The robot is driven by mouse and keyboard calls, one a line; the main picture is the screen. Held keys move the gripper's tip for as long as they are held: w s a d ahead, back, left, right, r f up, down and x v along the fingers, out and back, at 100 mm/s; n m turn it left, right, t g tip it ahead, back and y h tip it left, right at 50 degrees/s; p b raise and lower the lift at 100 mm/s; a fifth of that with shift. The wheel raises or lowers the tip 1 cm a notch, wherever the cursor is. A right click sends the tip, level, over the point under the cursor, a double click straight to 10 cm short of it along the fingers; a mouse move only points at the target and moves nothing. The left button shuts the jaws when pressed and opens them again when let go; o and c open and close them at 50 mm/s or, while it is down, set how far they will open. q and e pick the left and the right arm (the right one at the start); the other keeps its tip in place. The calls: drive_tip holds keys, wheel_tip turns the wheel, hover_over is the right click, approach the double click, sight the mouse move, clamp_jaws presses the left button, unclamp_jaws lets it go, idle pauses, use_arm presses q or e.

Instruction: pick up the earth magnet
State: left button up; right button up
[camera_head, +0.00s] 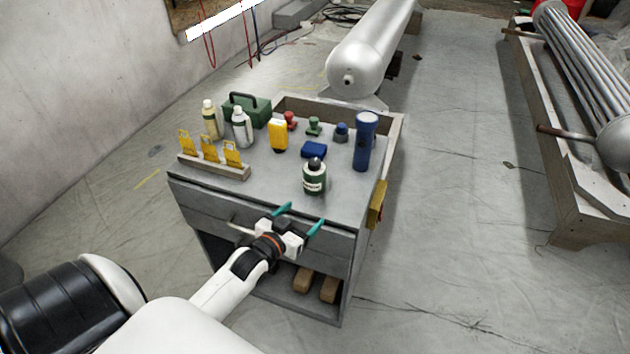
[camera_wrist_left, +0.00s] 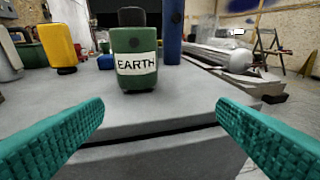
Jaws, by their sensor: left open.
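The earth magnet (camera_head: 314,177) is a dark green block with a white label and a dark knob on top, upright near the front edge of the grey cabinet top (camera_head: 275,172). In the left wrist view its label reads EARTH, and the magnet (camera_wrist_left: 134,76) stands ahead, slightly left of centre between the fingers. My left gripper (camera_head: 299,219) is open and empty, its teal fingers in front of the cabinet's front edge, short of the magnet. The fingers also show at both sides of the left wrist view (camera_wrist_left: 160,138). My right gripper is not in view.
Behind the magnet stand a blue flashlight (camera_head: 364,142), a blue block (camera_head: 314,149), a yellow device (camera_head: 278,135) and several small stamp-like items. Bottles (camera_head: 242,128), a green toolbox (camera_head: 250,108) and a rack of yellow tags (camera_head: 213,164) are to the left. Clear surface lies before the magnet.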

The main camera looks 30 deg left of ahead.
sight(310, 179)
use_arm(q)
drive_tip(key=a+r, duration=0.1)
drive_tip(key=w+r+t, duration=0.1)
drive_tip(key=a+r+t, duration=0.1)
drive_tip(key=r, duration=0.1)
drive_tip(key=shift+w+a, duration=0.3)
drive_tip(key=shift+w, duration=0.1)
drive_tip(key=w, duration=0.6)
drive_tip(key=shift+w+a+r, duration=0.1)
drive_tip(key=shift+a+r, duration=0.1)
drive_tip(key=w, duration=0.3)
drive_tip(key=w+a, duration=0.1)
drive_tip(key=w, duration=0.1)
drive_tip(key=shift+w, duration=0.35)
drive_tip(key=c, duration=1.3)
wheel_tip(310, 179, up, 10)
drive_tip(key=shift+r+p, duration=0.1)
drive_tip(key=shift+p, duration=0.25)
